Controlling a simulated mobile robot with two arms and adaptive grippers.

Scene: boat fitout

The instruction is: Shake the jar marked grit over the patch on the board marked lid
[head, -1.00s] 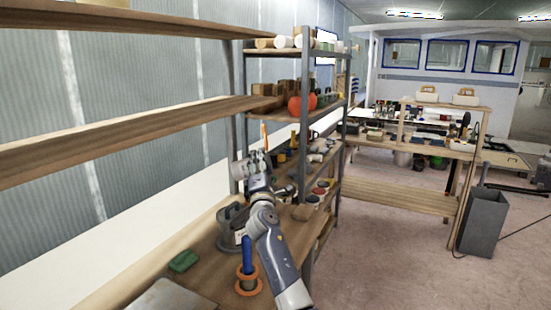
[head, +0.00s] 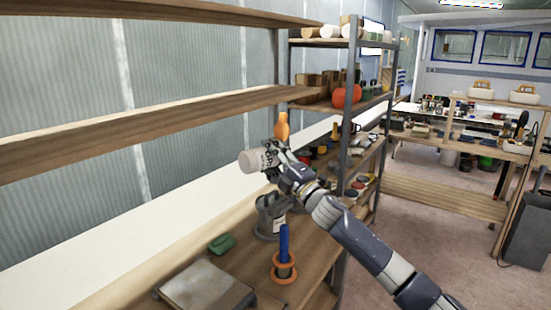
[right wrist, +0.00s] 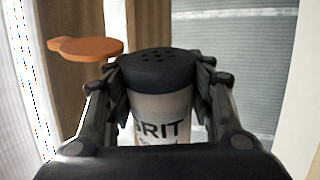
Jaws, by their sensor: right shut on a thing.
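My right gripper (head: 273,158) is shut on the white jar (head: 252,162). In the right wrist view the jar (right wrist: 160,112) shows the letters "RIT" and a black perforated top (right wrist: 158,66), between both fingers of the gripper (right wrist: 160,90). In the head view the jar looks tipped well over, its pale end facing left, held in the air above the bench. A flat grey board (head: 205,288) lies on the bench at the bottom; I see no readable mark or patch on it. My left gripper is not in view.
On the bench (head: 245,255) are a green block (head: 222,244), a grey can-like container (head: 268,215) and a blue-and-orange spool (head: 285,260). An orange piece (head: 282,127) shows by my gripper. Long shelves (head: 150,125) cross above; a loaded rack (head: 350,120) stands behind.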

